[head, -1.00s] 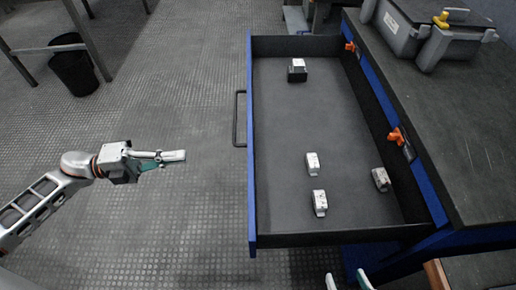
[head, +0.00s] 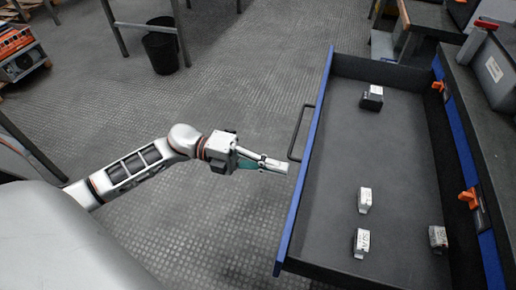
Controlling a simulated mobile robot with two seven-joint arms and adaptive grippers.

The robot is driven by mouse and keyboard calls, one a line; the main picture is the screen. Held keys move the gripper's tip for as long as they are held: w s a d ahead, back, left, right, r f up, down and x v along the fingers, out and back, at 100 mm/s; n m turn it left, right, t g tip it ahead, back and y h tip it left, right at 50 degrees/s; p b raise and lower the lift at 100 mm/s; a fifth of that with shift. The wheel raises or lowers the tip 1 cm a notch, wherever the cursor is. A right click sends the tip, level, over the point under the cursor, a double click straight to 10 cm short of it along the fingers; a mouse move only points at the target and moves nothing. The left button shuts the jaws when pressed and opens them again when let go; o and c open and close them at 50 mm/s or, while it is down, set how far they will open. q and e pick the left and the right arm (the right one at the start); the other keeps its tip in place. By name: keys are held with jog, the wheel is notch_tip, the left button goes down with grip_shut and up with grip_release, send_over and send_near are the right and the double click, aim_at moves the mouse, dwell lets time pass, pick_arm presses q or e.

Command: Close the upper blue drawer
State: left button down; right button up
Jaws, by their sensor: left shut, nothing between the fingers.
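The upper blue drawer (head: 303,175) is pulled far out of the bench, with its blue front facing left and a dark bar handle (head: 297,133) on it. My left gripper (head: 284,167) is shut and empty, just left of the drawer front and a little nearer me than the handle. I cannot tell whether its tip touches the front. My right gripper is out of view.
The dark bench with a blue edge (head: 467,165) stands at the right, with orange latches (head: 469,198) and a grey case (head: 496,70) on it. A black bin (head: 160,47) stands under a table at the back. The floor left of the drawer is clear.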

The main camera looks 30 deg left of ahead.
pick_arm(q)
jog(key=shift+x, duration=1)
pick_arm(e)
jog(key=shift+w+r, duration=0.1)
pick_arm(q)
jog(key=p+x, duration=0.2)
jog(key=x, duration=3.2)
jog(key=shift+d+f, duration=0.15)
jog(key=shift+d, duration=0.05)
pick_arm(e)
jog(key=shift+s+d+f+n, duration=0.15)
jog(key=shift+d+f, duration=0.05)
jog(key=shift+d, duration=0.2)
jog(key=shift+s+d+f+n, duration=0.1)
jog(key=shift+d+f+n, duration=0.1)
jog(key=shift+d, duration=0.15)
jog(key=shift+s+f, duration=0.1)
